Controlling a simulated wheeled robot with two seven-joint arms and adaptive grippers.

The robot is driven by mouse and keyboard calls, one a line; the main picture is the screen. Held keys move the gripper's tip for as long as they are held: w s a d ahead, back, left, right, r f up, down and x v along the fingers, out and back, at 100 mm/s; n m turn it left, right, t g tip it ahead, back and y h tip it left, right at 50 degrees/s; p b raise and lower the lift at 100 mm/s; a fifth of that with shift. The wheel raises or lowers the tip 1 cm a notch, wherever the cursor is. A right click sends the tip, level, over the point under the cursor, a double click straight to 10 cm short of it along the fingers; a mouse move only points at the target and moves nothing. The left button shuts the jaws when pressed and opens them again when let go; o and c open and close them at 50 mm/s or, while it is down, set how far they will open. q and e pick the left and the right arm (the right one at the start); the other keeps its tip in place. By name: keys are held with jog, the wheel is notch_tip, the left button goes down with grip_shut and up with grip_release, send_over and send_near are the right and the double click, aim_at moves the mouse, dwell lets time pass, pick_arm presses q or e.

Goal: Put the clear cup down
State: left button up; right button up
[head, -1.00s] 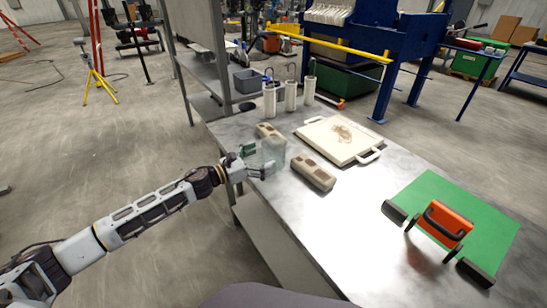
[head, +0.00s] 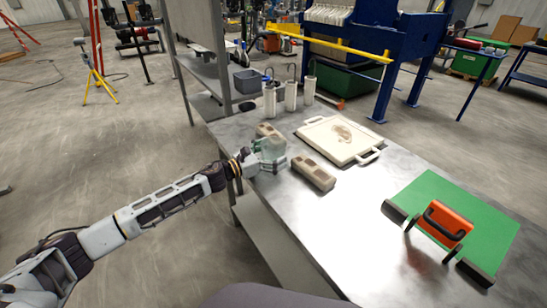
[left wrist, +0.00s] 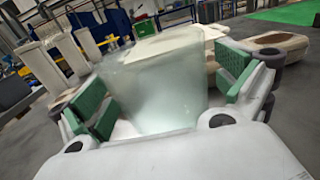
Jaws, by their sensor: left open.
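The clear cup (head: 271,147) is at the left edge of the metal table, between two beige blocks with brown marks. In the left wrist view the cup (left wrist: 157,85) is a cloudy, see-through vessel between the two green-padded fingers. My left gripper (head: 270,158) is open around the cup. A gap shows between the cup and the right-hand pad; contact at the left-hand pad is hard to tell. The cup's base is hidden by the gripper, so whether it rests on the table cannot be told. My right gripper is not in view.
The beige blocks (head: 314,174) lie close to the gripper, the other (head: 266,130) behind it. A white handled board (head: 362,150) is to the right, with white cylinders (head: 291,97) behind. A green mat (head: 440,190) with an orange-black tool (head: 445,222) is farther right. Bare table lies between.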

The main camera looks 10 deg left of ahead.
pick_arm(q)
jog(key=c, duration=1.2)
jog(key=shift+r, duration=0.25)
jog(key=shift+r, duration=0.2)
jog(key=shift+r+p, duration=0.3)
jog(key=shift+r, duration=0.35)
notch_tip(320, 180, up, 8)
jog(key=p, duration=0.2)
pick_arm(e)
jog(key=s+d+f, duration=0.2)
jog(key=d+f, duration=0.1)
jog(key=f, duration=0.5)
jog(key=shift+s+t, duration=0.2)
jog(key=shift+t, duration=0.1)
